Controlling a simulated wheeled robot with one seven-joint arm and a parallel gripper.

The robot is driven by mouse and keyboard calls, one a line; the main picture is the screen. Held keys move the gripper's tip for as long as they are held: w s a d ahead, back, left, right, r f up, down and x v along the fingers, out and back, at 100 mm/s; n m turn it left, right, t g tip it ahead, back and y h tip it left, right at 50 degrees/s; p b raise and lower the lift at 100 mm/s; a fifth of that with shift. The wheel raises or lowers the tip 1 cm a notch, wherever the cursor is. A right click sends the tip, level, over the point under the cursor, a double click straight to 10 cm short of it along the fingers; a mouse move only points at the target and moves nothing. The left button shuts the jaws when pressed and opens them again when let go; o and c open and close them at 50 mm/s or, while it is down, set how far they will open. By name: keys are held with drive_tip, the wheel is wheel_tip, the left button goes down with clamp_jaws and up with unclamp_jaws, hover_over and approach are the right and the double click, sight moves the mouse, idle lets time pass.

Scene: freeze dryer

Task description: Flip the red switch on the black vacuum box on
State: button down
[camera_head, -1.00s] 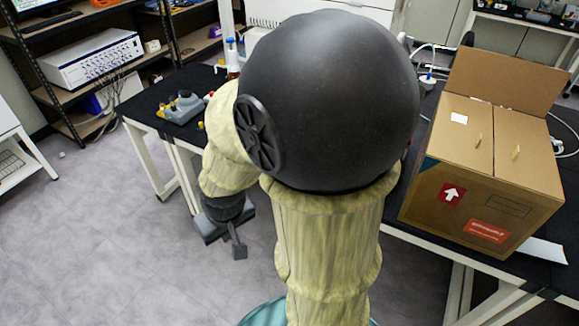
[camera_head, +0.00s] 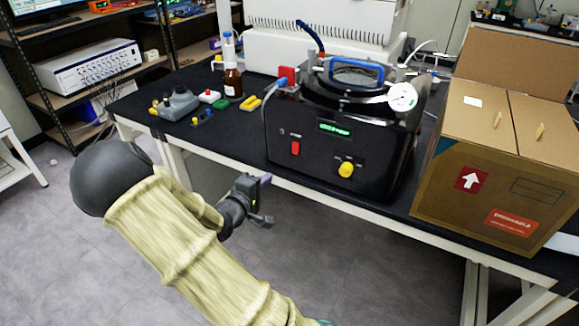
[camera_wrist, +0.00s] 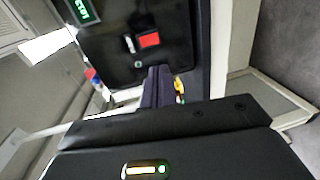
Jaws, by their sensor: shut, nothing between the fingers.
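The black vacuum box (camera_head: 335,155) stands on the black table, with a lit green display, a yellow knob and a round gauge on it. Its red switch (camera_head: 295,148) is on the front face, left of the display. The switch also shows in the wrist view (camera_wrist: 149,40), above my fingertips; I cannot tell its on or off position. My gripper (camera_head: 266,199) is in front of the table's front edge, lower than the switch and to its left, apart from the box. In the wrist view its fingers (camera_wrist: 158,84) are together and empty.
A large cardboard box (camera_head: 490,180) stands right of the vacuum box. A brown bottle (camera_head: 233,80), a grey device (camera_head: 178,103) and small yellow pieces (camera_head: 250,103) are on the table to the left. The floor in front is clear.

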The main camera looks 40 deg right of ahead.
sight(294, 153)
drive_tip(key=shift+s+d+r, duration=0.1)
drive_tip(key=shift+d+r, duration=0.05)
drive_tip(key=shift+r, duration=0.05)
drive_tip(key=x, duration=1.4)
drive_tip(key=shift+r, duration=0.15)
drive_tip(key=shift+d+h+b, duration=0.1)
drive_tip(key=shift+h+b, duration=0.2)
drive_tip(key=shift+b, duration=0.05)
